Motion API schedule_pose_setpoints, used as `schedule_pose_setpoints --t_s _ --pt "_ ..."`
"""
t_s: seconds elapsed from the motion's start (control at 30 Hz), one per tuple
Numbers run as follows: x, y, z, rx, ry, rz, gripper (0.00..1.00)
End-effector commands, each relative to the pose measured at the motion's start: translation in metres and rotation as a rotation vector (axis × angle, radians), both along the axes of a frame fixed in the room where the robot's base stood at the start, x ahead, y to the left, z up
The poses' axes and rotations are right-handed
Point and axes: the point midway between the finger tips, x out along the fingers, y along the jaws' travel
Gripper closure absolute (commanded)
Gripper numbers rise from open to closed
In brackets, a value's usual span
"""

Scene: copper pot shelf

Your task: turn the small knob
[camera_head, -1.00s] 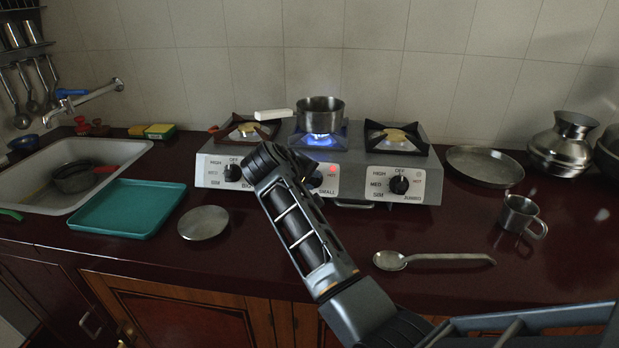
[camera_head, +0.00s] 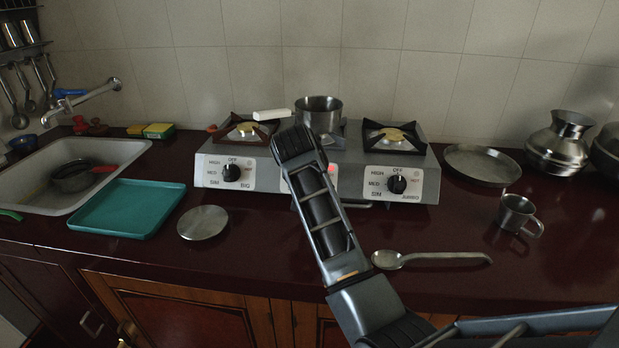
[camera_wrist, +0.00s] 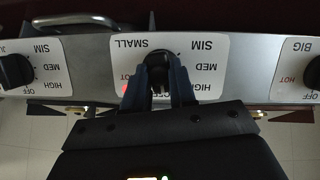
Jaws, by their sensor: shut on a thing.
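The stove (camera_head: 350,150) has three knobs on its front panel. In the wrist view, which is upside down, the small knob (camera_wrist: 157,60) is black and sits on the white plate marked SMALL. My gripper (camera_wrist: 158,78) is shut on this knob, with one dark finger on each side. In the head view my arm hides the knob and the gripper. A small steel pot (camera_head: 319,113) stands on the middle burner; no blue flame shows beneath it, though my arm covers part of that spot.
The BIG knob (camera_head: 231,173) and the JUMBO knob (camera_head: 397,184) flank the middle one. A spoon (camera_head: 430,258), a steel mug (camera_head: 518,214), a round lid (camera_head: 203,221) and a teal tray (camera_head: 126,208) lie on the counter.

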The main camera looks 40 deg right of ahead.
Motion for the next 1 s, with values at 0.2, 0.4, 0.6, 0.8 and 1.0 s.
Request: schedule_pose_setpoints --t_s 0.2,0.4,0.6,0.8,1.0 --pt "-0.0013 0.0001 -0.0022 0.062 -0.073 -0.055 1.0" --pt "-0.0012 0.0001 -0.0018 0.092 -0.111 -0.083 1.0" --pt "-0.0012 -0.0001 -0.0017 0.1 -0.124 -0.093 1.0" --pt "-0.0012 -0.0001 -0.0017 0.102 -0.124 -0.093 1.0" --pt "-0.0012 -0.0001 -0.0017 0.1 -0.124 -0.093 0.67"
